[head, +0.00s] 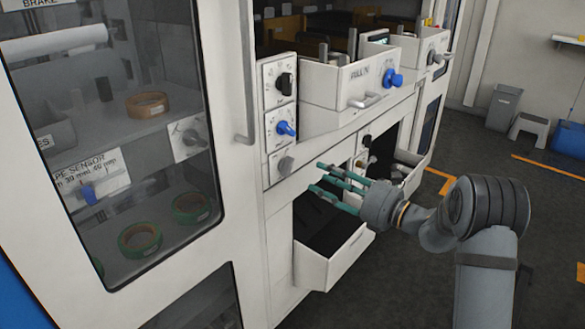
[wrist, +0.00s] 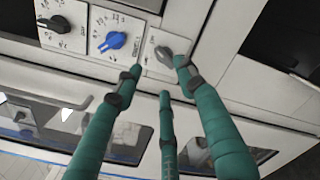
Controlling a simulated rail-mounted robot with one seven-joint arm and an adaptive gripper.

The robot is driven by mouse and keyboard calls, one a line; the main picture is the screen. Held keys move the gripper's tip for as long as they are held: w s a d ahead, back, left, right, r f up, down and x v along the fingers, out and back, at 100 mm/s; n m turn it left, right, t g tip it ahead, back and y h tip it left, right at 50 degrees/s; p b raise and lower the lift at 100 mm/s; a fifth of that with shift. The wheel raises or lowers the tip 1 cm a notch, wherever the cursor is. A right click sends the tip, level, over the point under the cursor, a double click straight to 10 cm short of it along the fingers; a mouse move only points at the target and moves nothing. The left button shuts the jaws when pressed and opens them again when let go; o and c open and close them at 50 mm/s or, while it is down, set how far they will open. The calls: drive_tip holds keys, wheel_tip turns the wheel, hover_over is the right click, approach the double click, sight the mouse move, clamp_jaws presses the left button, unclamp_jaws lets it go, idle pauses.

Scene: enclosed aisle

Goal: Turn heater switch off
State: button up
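A stack of three dial plates is on the white cabinet front: a black knob (head: 284,83), a blue knob (head: 287,128) and a grey knob (head: 285,164). In the wrist view the black knob (wrist: 58,24), blue knob (wrist: 114,41) and grey knob (wrist: 164,56) run left to right. Small print sits beside the grey knob, too blurred to read, so I cannot tell which one is the heater switch. My gripper (head: 317,177) has teal fingers, spread open and empty. In the wrist view my gripper (wrist: 160,74) has its fingertips nearest the grey knob; contact is not clear.
An open drawer (head: 335,262) juts out below my gripper. A protruding white box (head: 325,82) with a blue knob (head: 392,79) stands above it. A glass door (head: 120,150) with a long handle (head: 246,85) is at left. Open floor (head: 550,230) lies at right.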

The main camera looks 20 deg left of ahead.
sight(291, 165)
drive_tip(key=x, duration=1)
drive_tip(key=shift+s+a+p, duration=0.15)
drive_tip(key=shift+s+p, duration=0.05)
drive_tip(key=shift+p, duration=0.15)
drive_tip(key=shift+c, duration=1.3)
clamp_jaws()
